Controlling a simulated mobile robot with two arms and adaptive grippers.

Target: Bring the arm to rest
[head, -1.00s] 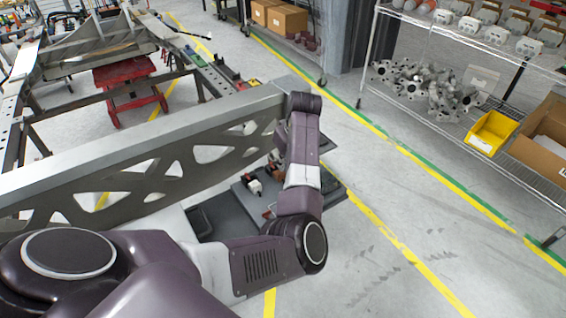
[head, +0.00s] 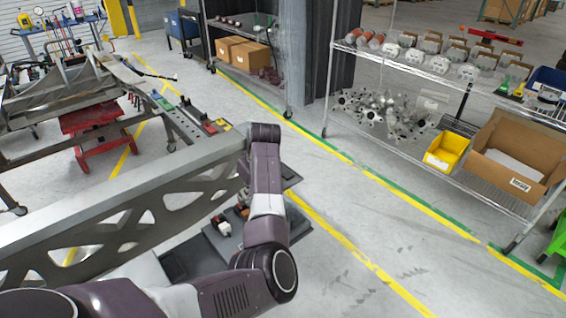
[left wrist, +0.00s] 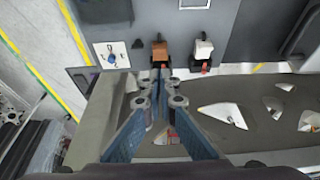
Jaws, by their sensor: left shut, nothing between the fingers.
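My left arm (head: 265,175) reaches from the bottom left of the head view past the end of a long grey beam with cut-outs (head: 120,195). Its gripper is mostly hidden there behind the arm and beam. In the left wrist view the left gripper (left wrist: 160,78) has its blue fingers drawn together at the tips, with nothing held. The perforated beam face (left wrist: 255,140) lies below and to the right of the fingers in that view. My right gripper is in neither view.
A dark platform (head: 190,255) with small red, white and brown parts lies beside the arm. A wire shelf (head: 480,185) holds a yellow bin (head: 446,150), a cardboard box (head: 520,150) and metal parts. Grey floor (head: 370,220) with yellow lines is open between.

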